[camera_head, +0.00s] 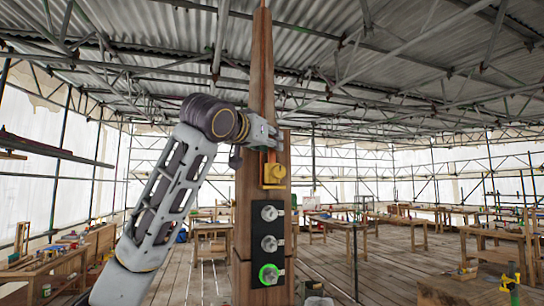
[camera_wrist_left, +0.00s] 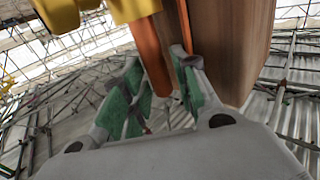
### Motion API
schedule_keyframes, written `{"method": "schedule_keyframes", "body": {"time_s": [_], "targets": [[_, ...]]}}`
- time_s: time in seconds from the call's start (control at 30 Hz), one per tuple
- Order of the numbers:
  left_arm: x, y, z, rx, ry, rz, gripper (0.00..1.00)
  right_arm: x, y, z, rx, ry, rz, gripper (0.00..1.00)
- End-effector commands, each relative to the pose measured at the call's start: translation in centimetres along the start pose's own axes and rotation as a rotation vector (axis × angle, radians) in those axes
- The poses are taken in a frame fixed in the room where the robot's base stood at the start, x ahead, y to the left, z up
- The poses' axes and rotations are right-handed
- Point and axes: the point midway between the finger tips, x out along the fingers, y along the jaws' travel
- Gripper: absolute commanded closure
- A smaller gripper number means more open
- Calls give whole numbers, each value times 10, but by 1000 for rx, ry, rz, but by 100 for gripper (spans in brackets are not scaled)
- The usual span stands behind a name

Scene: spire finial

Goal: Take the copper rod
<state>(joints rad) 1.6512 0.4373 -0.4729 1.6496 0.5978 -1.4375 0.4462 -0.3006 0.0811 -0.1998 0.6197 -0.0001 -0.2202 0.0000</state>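A tall wooden spire (camera_head: 262,65) stands in the middle of the head view. My left gripper (camera_head: 272,141) is just above the yellow block, against the spire. In the left wrist view, a copper-coloured bar (camera_wrist_left: 153,55), which looks like the copper rod, runs down beside the wood between the two green-padded fingers (camera_wrist_left: 158,75). The fingers are apart, with a gap visible, and I see no firm grip on it. The rod's far end is hidden. My right gripper is out of view.
Below the bracket, a black panel (camera_head: 254,226) carries three round knobs, the lowest ringed in green. Workbenches (camera_head: 335,222) stand around on the plank floor, with scaffolding behind. The air right of the spire is clear.

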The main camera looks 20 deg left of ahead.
Motion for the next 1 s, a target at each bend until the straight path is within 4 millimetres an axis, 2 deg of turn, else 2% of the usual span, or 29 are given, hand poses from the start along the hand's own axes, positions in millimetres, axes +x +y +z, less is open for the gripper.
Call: {"method": "schedule_keyframes", "body": {"time_s": [0.5,0.73,1.0], "targets": [[2,0,1,0,0,1,70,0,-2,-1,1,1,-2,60],[2,0,1,1,0,1,100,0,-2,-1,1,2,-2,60],[1,0,-1,0,3,1,100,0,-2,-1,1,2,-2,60]]}}
